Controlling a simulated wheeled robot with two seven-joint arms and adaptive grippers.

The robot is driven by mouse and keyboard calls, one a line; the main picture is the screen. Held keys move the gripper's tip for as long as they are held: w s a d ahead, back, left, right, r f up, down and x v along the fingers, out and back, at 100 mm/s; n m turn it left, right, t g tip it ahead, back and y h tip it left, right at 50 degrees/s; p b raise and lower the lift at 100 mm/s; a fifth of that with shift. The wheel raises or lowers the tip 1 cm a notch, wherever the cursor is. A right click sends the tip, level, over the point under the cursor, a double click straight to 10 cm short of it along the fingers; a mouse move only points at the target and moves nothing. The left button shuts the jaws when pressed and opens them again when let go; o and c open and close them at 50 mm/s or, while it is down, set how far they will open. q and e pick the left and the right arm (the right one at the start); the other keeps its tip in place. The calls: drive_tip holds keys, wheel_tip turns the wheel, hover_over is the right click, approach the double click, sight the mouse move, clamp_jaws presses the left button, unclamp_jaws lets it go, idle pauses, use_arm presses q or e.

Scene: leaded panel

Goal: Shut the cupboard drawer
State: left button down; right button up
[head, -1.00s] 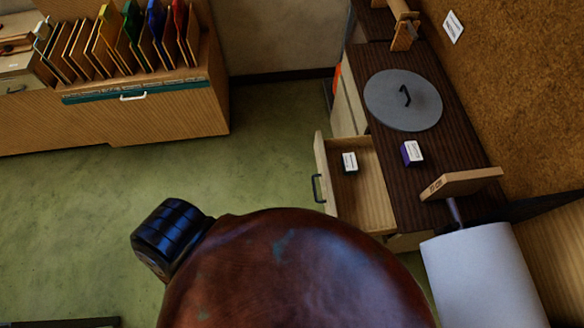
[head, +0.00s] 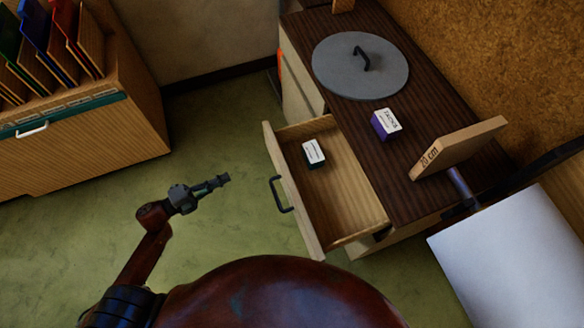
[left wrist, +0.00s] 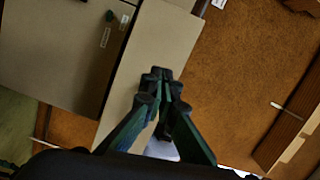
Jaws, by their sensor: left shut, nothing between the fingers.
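The cupboard drawer (head: 345,205) is pulled out to the left from under the dark cupboard top (head: 400,165). Its pale front panel (head: 294,192) carries a dark bar handle (head: 280,194). A small box with a white label (head: 314,152) lies inside the drawer. My left gripper (head: 224,180) is over the green floor, to the left of the handle, with a clear gap in the picture. Its fingers are together and empty; they also show shut in the left wrist view (left wrist: 163,78). My right gripper is not in view.
On the cupboard top are a round grey lid (head: 360,75), a purple-and-white box (head: 386,124) and a wooden block marked 20 cm (head: 460,147). A wooden file cabinet (head: 110,130) stands at the left. Green floor (head: 215,135) lies open between.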

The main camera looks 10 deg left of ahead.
use_arm(q)
drive_tip(key=s+d+r+m+g+h+b, duration=0.1)
drive_tip(key=s+d+r+m+g+h, duration=0.1)
drive_tip(key=d+m+g, duration=0.15)
drive_tip(key=b, duration=0.3)
approach(279, 168)
drive_tip(key=shift+t, duration=0.45)
drive_tip(key=w+d, duration=0.1)
drive_tip(key=w+d+f, duration=0.1)
drive_tip(key=d, duration=0.1)
drive_tip(key=w+d+f, duration=0.1)
drive_tip(key=shift+w+d+f, duration=0.15)
drive_tip(key=shift+d, duration=0.15)
drive_tip(key=shift+w+d, duration=0.35)
drive_tip(key=shift+d, duration=0.15)
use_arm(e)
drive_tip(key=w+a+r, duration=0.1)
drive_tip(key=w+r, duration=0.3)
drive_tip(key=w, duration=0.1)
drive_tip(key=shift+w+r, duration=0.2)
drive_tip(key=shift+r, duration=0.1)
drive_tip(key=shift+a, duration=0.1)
